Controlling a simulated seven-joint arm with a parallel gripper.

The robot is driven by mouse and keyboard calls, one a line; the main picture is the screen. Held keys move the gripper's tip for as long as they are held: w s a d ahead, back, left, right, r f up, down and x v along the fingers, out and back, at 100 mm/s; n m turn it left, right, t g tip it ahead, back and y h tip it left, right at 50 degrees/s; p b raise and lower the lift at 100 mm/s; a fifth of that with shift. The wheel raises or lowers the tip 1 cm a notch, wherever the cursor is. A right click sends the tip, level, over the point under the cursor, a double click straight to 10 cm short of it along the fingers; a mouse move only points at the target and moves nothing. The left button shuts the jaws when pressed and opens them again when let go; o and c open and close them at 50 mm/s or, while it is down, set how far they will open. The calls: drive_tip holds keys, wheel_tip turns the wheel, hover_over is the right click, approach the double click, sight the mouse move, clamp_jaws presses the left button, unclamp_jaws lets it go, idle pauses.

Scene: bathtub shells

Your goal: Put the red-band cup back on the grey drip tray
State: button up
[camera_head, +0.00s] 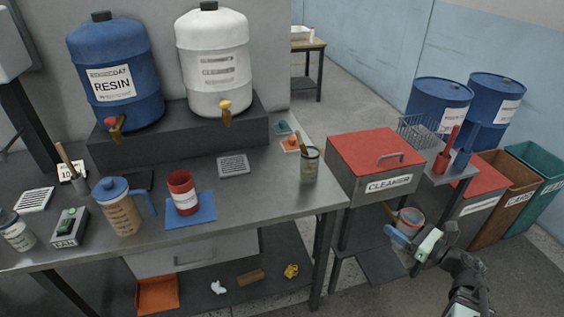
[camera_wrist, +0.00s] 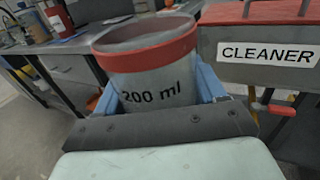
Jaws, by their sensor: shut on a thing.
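The red-band cup (camera_wrist: 155,75) is grey with a red band round its rim and "200 ml" on its side. My gripper (camera_wrist: 160,92) is shut on it, with a blue finger on each side. In the head view the cup (camera_head: 410,220) and my gripper (camera_head: 404,233) are at the right, in front of the cleaner cabinet and off the bench. The cup looks roughly upright. A grey slotted drip tray (camera_head: 233,166) lies on the bench below the white drum, with nothing on it. A paler slotted tray (camera_head: 34,199) lies at the far left.
A red cup (camera_head: 182,193) stands on a blue mat (camera_head: 204,213) left of the drip tray. A tin with brushes (camera_head: 309,167) stands to its right. The cleaner cabinet (camera_head: 378,160) is beside the bench. A blue-lidded jug (camera_head: 121,208) stands at the left.

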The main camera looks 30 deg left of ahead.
drive_tip(key=s+a+r+n+g, duration=0.3)
drive_tip(key=s+a, duration=0.4)
drive_tip(key=a, duration=0.7)
drive_tip(key=s+a+r+n+g, duration=0.3)
drive_tip(key=s+a, duration=0.4)
drive_tip(key=a, duration=0.7)
drive_tip(key=s+a+r+n+g, duration=0.1)
drive_tip(key=s+a+r+g, duration=0.35)
drive_tip(key=a, duration=1.05)
drive_tip(key=w+a+f+m+t+h, duration=0.1)
drive_tip(key=w+a+f+m+t, duration=0.1)
drive_tip(key=w+m+t, duration=0.85)
drive_tip(key=n+t, duration=0.2)
hover_over(230, 162)
drive_tip(key=shift+s+d+r, duration=0.1)
drive_tip(key=shift+d+r, duration=0.1)
drive_tip(key=shift+d, duration=0.25)
drive_tip(key=shift+w+a, duration=0.25)
drive_tip(key=shift+a, duration=0.25)
wheel_tip(230, 162, down, 3)
drive_tip(key=shift+d+r, duration=0.1)
drive_tip(key=shift+s+f, duration=0.1)
drive_tip(key=shift+f, duration=0.25)
